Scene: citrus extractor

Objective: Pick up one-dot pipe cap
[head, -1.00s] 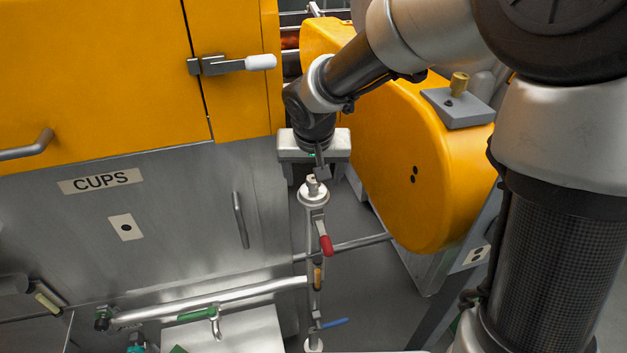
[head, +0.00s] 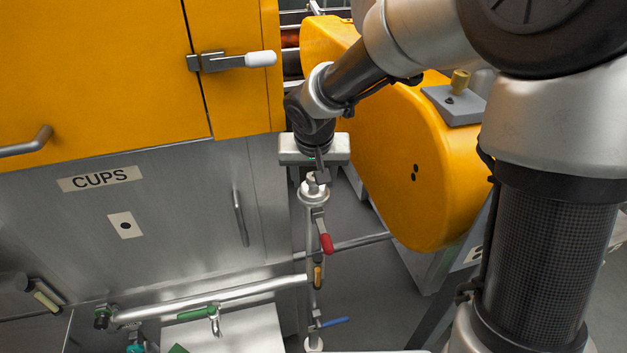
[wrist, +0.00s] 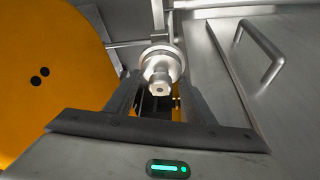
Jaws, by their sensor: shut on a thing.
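The pipe cap (head: 313,194) is a pale metal disc with a narrower knob on top. It sits at the upper end of the upright pipe, in the middle of the head view. In the wrist view the cap (wrist: 162,62) lies between my two dark fingers, and a small single dark dot shows on the knob's end face. My gripper (head: 318,177) points down at the cap from above and is shut on its knob; it also shows in the wrist view (wrist: 159,82). The exact finger contact is hard to see in the head view.
The upright pipe carries a red-handled valve (head: 326,243) and a blue-handled valve (head: 333,322). A yellow housing (head: 405,165) with two dots stands close on the right. The steel cabinet marked CUPS (head: 100,179), with a vertical handle (head: 239,218), stands on the left.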

